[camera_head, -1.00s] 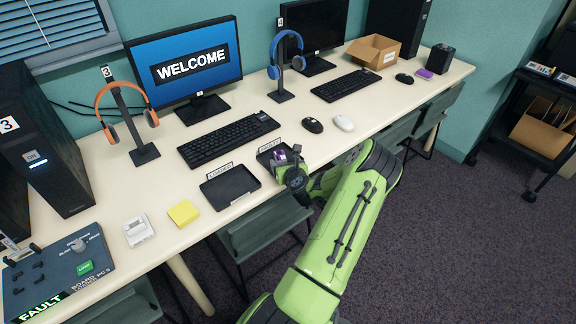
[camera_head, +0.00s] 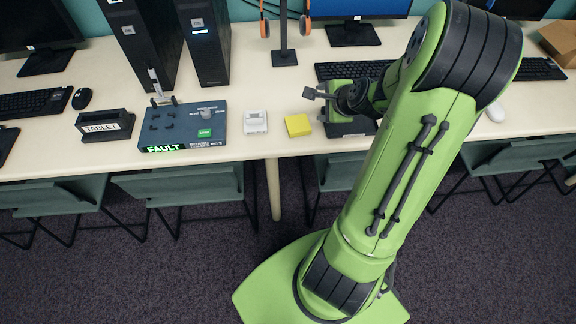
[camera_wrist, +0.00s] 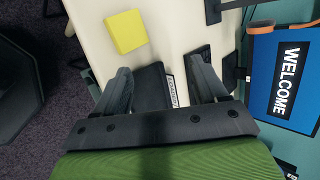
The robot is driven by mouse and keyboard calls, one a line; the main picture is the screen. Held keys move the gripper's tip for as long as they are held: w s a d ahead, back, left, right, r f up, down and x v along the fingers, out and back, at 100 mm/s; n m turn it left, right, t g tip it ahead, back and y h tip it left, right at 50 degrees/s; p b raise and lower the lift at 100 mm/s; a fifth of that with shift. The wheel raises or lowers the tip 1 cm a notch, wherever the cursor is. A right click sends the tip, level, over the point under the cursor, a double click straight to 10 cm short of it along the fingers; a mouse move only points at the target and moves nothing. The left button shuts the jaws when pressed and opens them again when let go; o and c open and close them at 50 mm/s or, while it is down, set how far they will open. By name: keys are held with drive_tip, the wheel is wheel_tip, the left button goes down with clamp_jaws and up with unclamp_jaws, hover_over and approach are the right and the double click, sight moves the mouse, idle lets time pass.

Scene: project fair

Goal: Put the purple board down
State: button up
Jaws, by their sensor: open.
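No purple board shows in either view at this moment. My gripper (camera_wrist: 161,66) is open in the wrist view, with nothing between its fingers. Beyond and below the fingers lies a dark tray (camera_wrist: 150,88) with a white label. In the head view my gripper (camera_head: 315,93) is above the desk, just left of the green wrist. The dark tray (camera_head: 345,130) is partly hidden there by my arm.
A yellow pad (camera_head: 298,125) and a white device (camera_head: 255,122) lie left of the tray. Further left are a control panel (camera_head: 180,140) showing FAULT and a TABLET holder (camera_head: 105,126). A headphone stand (camera_head: 285,58), keyboard (camera_head: 350,70) and monitors stand behind.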

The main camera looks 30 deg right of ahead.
drive_tip(key=s+a+r+n+g, duration=0.2)
drive_tip(key=a+r+n, duration=0.5)
drive_tip(key=a+n, duration=0.45)
drive_tip(key=s+a+r+n, duration=0.3)
drive_tip(key=s+a+n, duration=0.2)
drive_tip(key=s, duration=0.3)
drive_tip(key=s+a+r+n+g+y, duration=0.1)
drive_tip(key=s+a+r+n, duration=0.2)
drive_tip(key=s+a+n, duration=0.3)
drive_tip(key=s+a, duration=0.1)
drive_tip(key=s, duration=0.2)
drive_tip(key=shift+a+r, duration=0.15)
drive_tip(key=shift+r, duration=0.1)
wheel_tip(320, 180, up, 10)
drive_tip(key=p, duration=0.9)
drive_tip(key=shift+p, duration=0.3)
drive_tip(key=shift+f, duration=0.1)
